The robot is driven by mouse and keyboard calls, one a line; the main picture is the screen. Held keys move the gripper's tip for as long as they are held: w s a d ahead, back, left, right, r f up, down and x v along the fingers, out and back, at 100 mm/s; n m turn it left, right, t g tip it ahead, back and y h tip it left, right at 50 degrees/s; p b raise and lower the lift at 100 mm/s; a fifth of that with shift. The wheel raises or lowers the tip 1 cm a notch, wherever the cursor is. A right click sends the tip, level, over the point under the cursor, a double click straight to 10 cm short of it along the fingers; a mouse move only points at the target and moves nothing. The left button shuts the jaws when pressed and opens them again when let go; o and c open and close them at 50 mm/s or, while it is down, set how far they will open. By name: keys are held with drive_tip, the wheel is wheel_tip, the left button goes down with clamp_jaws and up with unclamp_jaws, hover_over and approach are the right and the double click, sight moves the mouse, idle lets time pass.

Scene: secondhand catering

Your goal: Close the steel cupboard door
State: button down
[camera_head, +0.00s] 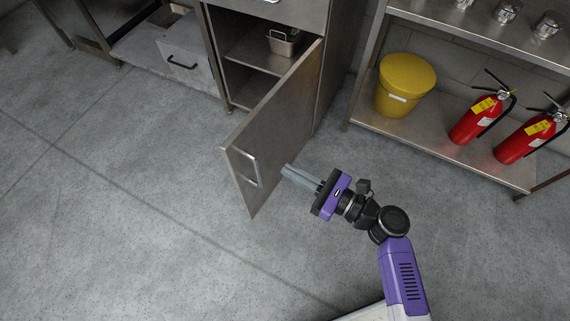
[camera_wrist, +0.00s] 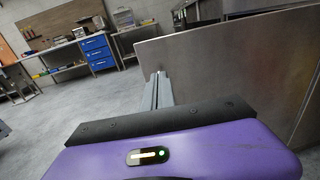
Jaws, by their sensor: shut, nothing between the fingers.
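The steel cupboard door (camera_head: 277,134) stands wide open in the head view, hinged at its right end against the cupboard and swung out over the floor.
The open cupboard shows a shelf with a metal pan (camera_head: 284,41). To the right, a low steel shelf (camera_head: 440,158) holds a yellow bucket (camera_head: 403,84) and two red fire extinguishers (camera_head: 478,119). The floor (camera_head: 130,200) left of the door is clear.

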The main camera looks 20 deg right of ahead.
sight(242, 145)
drive_tip(key=b+x, duration=0.2)
drive_tip(key=x, duration=1)
drive_tip(key=shift+w, duration=0.1)
drive_tip(key=shift+a, duration=0.1)
